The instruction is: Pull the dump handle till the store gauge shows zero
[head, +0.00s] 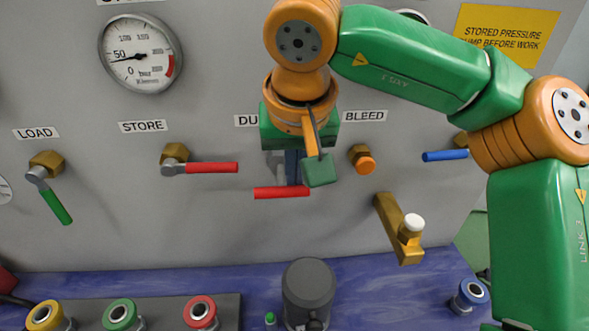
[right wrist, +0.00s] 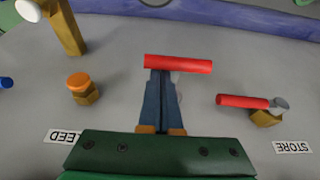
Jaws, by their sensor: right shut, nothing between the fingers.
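The dump handle (head: 282,192) is a red bar on the grey panel, under a label partly hidden by my right arm. It also shows in the right wrist view (right wrist: 178,64), lying crosswise at the fingertips. My right gripper (head: 293,180) is shut with nothing between its blue fingers (right wrist: 162,76). Its tips are at the red bar; I cannot tell whether they touch it. The store gauge (head: 140,52) is a round white dial at upper left. Its needle points left, between 0 and 50 and close to 50. My left gripper is not in view.
The red store lever (head: 211,167) is left of the dump handle. An orange bleed knob (head: 364,162) and a brass bracket with a white knob (head: 412,223) are to the right. A green load lever (head: 56,206) is far left. A dark cylinder (head: 308,285) stands below on the blue table.

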